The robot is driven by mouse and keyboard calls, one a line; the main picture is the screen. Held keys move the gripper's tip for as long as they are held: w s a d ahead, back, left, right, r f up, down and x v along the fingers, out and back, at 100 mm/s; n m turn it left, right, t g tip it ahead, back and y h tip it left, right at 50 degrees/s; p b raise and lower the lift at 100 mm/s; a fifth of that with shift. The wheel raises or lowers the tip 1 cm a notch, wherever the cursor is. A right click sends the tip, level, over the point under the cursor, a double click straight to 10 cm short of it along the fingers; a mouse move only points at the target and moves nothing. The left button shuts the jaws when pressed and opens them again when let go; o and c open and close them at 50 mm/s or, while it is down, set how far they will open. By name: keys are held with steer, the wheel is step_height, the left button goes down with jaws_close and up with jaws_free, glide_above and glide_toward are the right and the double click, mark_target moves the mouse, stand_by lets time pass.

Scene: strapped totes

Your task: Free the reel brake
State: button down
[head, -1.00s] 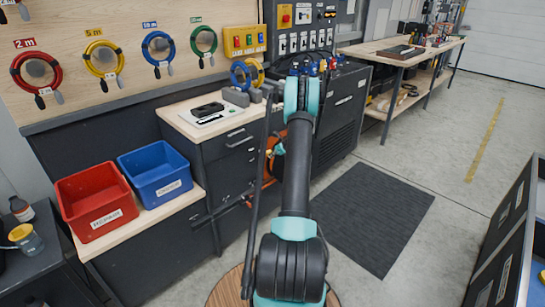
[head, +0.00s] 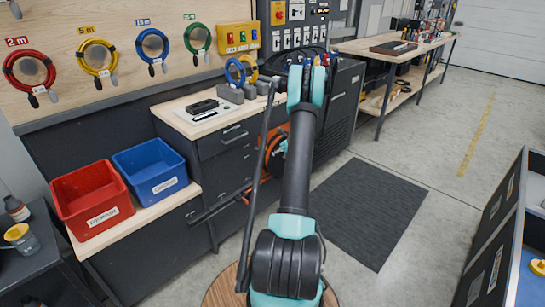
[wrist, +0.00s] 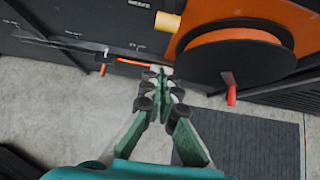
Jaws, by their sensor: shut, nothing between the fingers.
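An orange reel (wrist: 200,45) with a dark round drum face (wrist: 235,65) is mounted low against the dark cabinet front. Which part is the brake I cannot tell for sure. My gripper (wrist: 161,76) is shut and empty, left of the red lever and apart from it. In the head view the reel (head: 274,150) is partly hidden behind my arm, and my gripper is hidden there.
A dark bar with an orange-red rod (wrist: 136,63) juts out left of my gripper. Red bin (head: 92,203) and blue bin (head: 152,172) stand on the low bench. Coiled hoses hang on the board above. A dark mat (head: 370,210) lies on open floor at right.

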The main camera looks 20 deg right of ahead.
steer(key=shift+v, duration=1.5)
steer(key=shift+w+r, duration=0.1)
steer(key=shift+w, duration=0.05)
